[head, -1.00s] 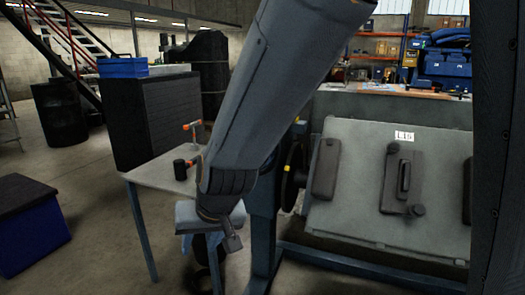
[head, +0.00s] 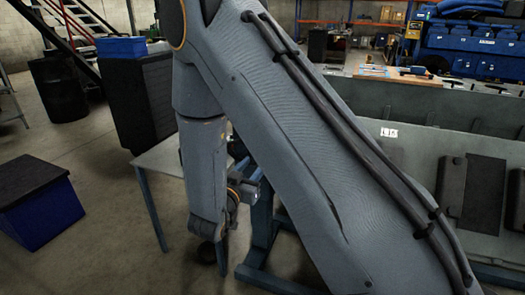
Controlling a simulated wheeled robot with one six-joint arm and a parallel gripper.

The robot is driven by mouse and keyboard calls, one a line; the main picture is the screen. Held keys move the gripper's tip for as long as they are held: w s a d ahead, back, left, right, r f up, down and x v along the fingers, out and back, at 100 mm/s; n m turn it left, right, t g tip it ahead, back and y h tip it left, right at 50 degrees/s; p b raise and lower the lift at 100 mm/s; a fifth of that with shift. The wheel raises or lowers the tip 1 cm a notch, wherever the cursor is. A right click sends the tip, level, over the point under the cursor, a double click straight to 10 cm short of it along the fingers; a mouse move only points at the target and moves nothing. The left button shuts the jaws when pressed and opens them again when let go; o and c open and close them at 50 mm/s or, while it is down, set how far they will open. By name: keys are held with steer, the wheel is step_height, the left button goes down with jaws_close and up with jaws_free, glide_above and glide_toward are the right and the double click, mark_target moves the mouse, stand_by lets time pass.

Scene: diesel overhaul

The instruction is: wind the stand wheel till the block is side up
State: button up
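The large grey-green block (head: 405,160) is at the right, with a white L15 label on its near face and dark covers (head: 480,190) to the right. Its upper face, with several dark openings, shows at the top right. The blue stand (head: 262,235) shows below it, partly behind my arm. I cannot make out the stand wheel; my arm covers much of that area. My gripper (head: 248,178) is at the end of the folded arm, near the stand's left end, small and partly hidden. I cannot tell whether it is open or touching anything.
A light work table (head: 158,165) stands left of my arm, in front of a dark cabinet (head: 140,100). A blue box with a dark lid (head: 40,205) sits on the floor at left. A bench (head: 395,73) is behind the block. The left floor is fairly clear.

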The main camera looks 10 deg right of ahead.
steer(key=x, duration=0.7)
steer(key=shift+w+d+p, duration=0.2)
steer(key=shift+p, duration=0.1)
steer(key=shift+c, duration=0.2)
jaws_close()
